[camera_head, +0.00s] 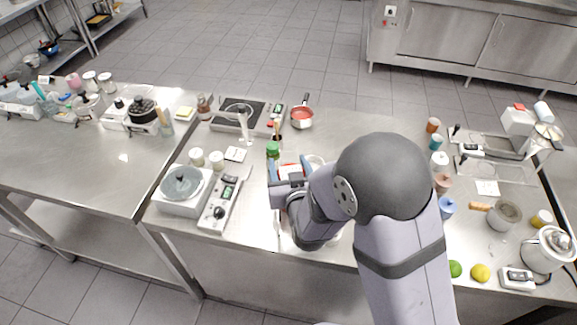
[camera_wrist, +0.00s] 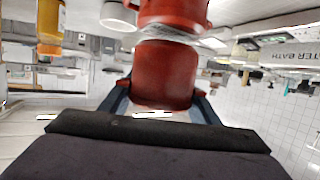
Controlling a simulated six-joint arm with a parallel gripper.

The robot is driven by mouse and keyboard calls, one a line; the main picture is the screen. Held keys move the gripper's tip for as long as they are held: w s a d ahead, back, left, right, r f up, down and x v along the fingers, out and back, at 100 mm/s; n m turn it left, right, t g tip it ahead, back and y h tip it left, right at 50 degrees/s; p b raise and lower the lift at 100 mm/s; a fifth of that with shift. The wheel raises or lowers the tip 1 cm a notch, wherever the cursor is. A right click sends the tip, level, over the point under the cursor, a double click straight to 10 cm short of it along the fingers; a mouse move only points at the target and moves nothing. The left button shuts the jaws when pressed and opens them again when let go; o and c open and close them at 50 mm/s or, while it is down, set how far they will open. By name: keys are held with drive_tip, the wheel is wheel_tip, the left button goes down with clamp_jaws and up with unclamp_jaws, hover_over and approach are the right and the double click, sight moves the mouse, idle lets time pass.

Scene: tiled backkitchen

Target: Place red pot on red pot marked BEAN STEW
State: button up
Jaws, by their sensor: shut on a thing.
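A red pot (camera_wrist: 165,75) sits between the fingers of my gripper (camera_wrist: 160,95) in the wrist view, and the gripper is shut on it. A second red rounded shape (camera_wrist: 175,10) with small side lugs shows just above it in that view, cut off by the top edge. A pale band lies between the two, and I cannot tell whether they touch. In the head view my gripper (camera_head: 290,177) is over the middle of the steel counter, with a little red (camera_head: 288,171) showing at its fingers. My arm hides much of this spot. No BEAN STEW marking is readable.
A green-topped bottle (camera_head: 273,150) stands close behind my gripper. A red saucepan (camera_head: 302,117) is farther back. A scale with a bowl (camera_head: 182,184) stands left. Cups and bottles line the right, including a blue one (camera_head: 447,206). Bare counter (camera_head: 350,122) lies behind my arm.

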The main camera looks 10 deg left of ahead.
drive_tip(key=shift+f, duration=0.4)
drive_tip(key=shift+f, duration=0.1)
drive_tip(key=shift+f, duration=0.1)
drive_tip(key=o, duration=1.3)
drive_tip(key=shift+s+r, duration=0.1)
drive_tip(key=shift+r, duration=0.1)
drive_tip(key=b+v, duration=0.1)
drive_tip(key=v, duration=0.4)
drive_tip(key=shift+s+d+r+p, duration=0.1)
drive_tip(key=shift+s+r+p, duration=0.15)
drive_tip(key=shift+p, duration=0.25)
drive_tip(key=shift+s+p, duration=0.1)
drive_tip(key=shift+p, duration=0.7)
